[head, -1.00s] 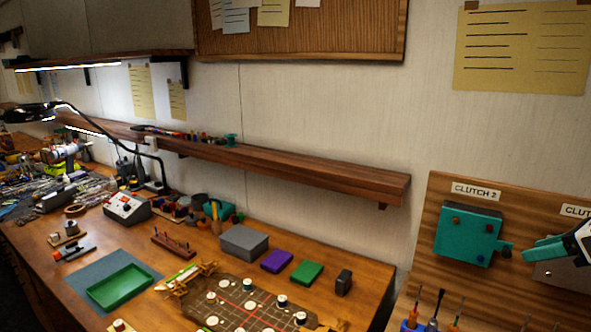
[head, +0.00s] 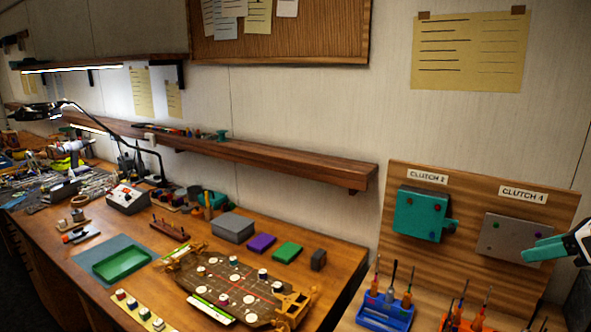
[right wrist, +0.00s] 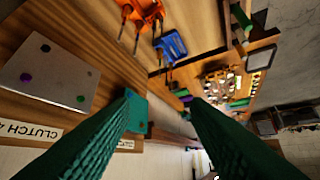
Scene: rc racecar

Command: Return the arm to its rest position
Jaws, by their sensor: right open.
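My right gripper (head: 545,249) comes in from the right edge of the head view, with teal fingers and a white and black body. It appears in front of the grey Clutch 4 plate (head: 503,236). In the right wrist view its two ridged fingers (right wrist: 165,125) are spread apart with nothing between them. The teal Clutch 2 box (head: 420,214) is mounted on the wooden board (head: 400,262); it also shows beyond the fingers in the right wrist view. My left gripper is out of view.
A blue screwdriver holder (head: 385,312) and an orange one (head: 467,325) stand below the board. The left workbench carries a brown car chassis (head: 243,287), a green tray (head: 122,263), a grey box (head: 233,228) and many tools. A wooden shelf (head: 270,157) runs along the wall.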

